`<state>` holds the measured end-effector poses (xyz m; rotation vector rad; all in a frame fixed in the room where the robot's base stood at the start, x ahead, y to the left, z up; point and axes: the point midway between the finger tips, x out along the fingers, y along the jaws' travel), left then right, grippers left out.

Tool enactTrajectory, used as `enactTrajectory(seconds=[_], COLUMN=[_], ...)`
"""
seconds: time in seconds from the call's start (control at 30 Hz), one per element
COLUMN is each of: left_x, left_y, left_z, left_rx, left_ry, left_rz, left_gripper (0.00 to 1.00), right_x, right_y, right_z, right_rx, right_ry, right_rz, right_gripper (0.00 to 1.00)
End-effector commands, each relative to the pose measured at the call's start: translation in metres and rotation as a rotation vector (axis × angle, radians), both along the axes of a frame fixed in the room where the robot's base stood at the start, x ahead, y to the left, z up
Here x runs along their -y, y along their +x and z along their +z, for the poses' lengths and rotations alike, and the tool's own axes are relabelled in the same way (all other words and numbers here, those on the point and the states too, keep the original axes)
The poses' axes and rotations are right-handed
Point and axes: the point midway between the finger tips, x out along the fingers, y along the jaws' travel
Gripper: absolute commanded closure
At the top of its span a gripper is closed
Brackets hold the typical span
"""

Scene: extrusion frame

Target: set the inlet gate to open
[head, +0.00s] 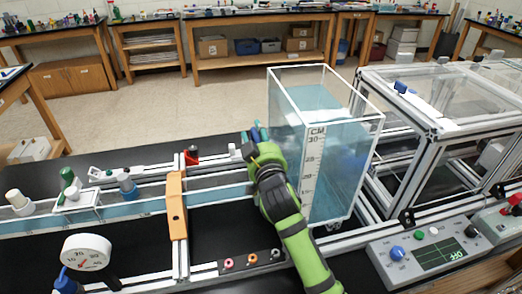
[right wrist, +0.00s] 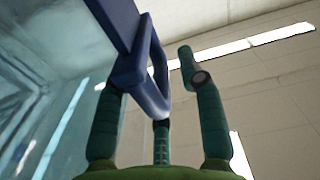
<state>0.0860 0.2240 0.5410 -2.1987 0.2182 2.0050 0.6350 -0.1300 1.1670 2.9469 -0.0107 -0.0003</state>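A blue looped handle (right wrist: 140,75) is in the right wrist view, beside the clear tank wall; I take it for the inlet gate's handle. My right gripper (right wrist: 155,85) has its green fingers on both sides of the loop. The right finger stands clear of it, and the left finger is close to it; contact cannot be told. In the head view my right gripper (head: 254,135) is at the left side of the water tank (head: 345,178), where the channel meets it. My arm hides most of the gate there. My left gripper is not in view.
The water channel (head: 135,208) runs left from the tank, with an orange bracket (head: 176,205) across it. A dial gauge (head: 86,252) is at front left. A control panel (head: 428,252) and an extrusion frame (head: 440,130) stand at right.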

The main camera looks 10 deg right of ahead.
Motion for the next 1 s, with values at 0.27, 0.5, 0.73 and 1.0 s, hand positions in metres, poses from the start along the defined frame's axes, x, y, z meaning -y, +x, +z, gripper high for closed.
enactTrajectory(seconds=[0.27,0.5,0.73,1.0], left_x=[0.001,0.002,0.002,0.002], left_y=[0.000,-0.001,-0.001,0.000], left_z=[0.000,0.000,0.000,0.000], left_rx=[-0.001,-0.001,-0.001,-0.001], left_ry=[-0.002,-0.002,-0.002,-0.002], left_rz=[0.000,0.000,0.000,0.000], left_gripper=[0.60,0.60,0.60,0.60], right_x=[-0.002,-0.003,-0.003,-0.003], right_y=[-0.060,-0.093,-0.100,-0.100], right_z=[0.000,0.001,0.002,0.002], right_rx=[0.001,0.003,0.004,0.004], right_ry=[0.003,0.001,0.001,0.001], right_rz=[0.002,0.003,0.002,0.003], right_gripper=[0.61,0.61,0.61,0.61])
